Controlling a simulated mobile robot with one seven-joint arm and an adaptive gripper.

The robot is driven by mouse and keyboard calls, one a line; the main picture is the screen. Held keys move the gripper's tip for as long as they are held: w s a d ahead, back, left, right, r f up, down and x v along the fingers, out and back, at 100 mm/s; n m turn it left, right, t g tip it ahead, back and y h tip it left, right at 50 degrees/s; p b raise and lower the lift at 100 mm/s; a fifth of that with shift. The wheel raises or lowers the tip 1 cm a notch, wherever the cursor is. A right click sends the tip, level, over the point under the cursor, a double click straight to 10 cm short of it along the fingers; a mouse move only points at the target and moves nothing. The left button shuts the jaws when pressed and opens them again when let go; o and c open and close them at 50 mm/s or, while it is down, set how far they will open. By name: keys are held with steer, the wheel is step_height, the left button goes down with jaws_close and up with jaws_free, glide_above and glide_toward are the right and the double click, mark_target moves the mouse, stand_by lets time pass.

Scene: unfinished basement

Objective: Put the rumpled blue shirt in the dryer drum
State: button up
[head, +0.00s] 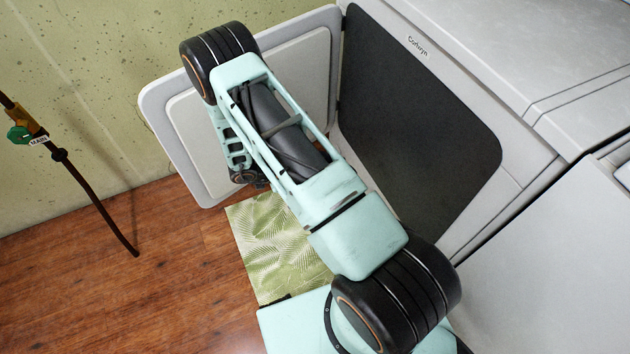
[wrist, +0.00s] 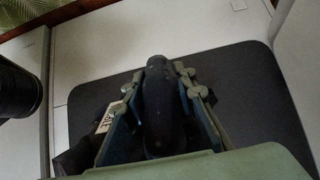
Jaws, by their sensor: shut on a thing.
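In the wrist view my gripper (wrist: 168,78) is shut on a dark blue bundle, the rumpled shirt (wrist: 165,115), which bulges between the fingers. Only part of the shirt shows, and it is in shade. In the wrist view, the dryer's dark opening (wrist: 245,75) lies behind the gripper and shirt. In the head view the dryer (head: 515,170) has its dark drum opening (head: 410,110) facing left and its door (head: 205,150) swung open. My arm crosses in front of the opening and hides the gripper and shirt there. I cannot tell how far the shirt is from the opening.
A green leaf-patterned mat (head: 275,240) lies on the wooden floor (head: 150,270) below the door. A dark hose with a green valve (head: 18,134) hangs at the left by the wall. Another white appliance (head: 560,260) stands at the right. The floor at the left is clear.

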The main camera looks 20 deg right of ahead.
steer(key=shift+w+d+r, duration=0.15)
steer(key=shift+d, duration=0.35)
steer(key=w+d+b, duration=0.2)
steer(key=d+b, duration=0.1)
steer(key=d, duration=3.3)
steer(key=shift+w, duration=0.4)
steer(key=shift+f+b, duration=1.85)
steer(key=shift+f, duration=0.7)
steer(key=o, duration=0.5)
steer(key=shift+f, duration=0.15)
steer(key=o, duration=0.5)
steer(key=shift+a, duration=0.1)
steer(key=v, duration=1.2)
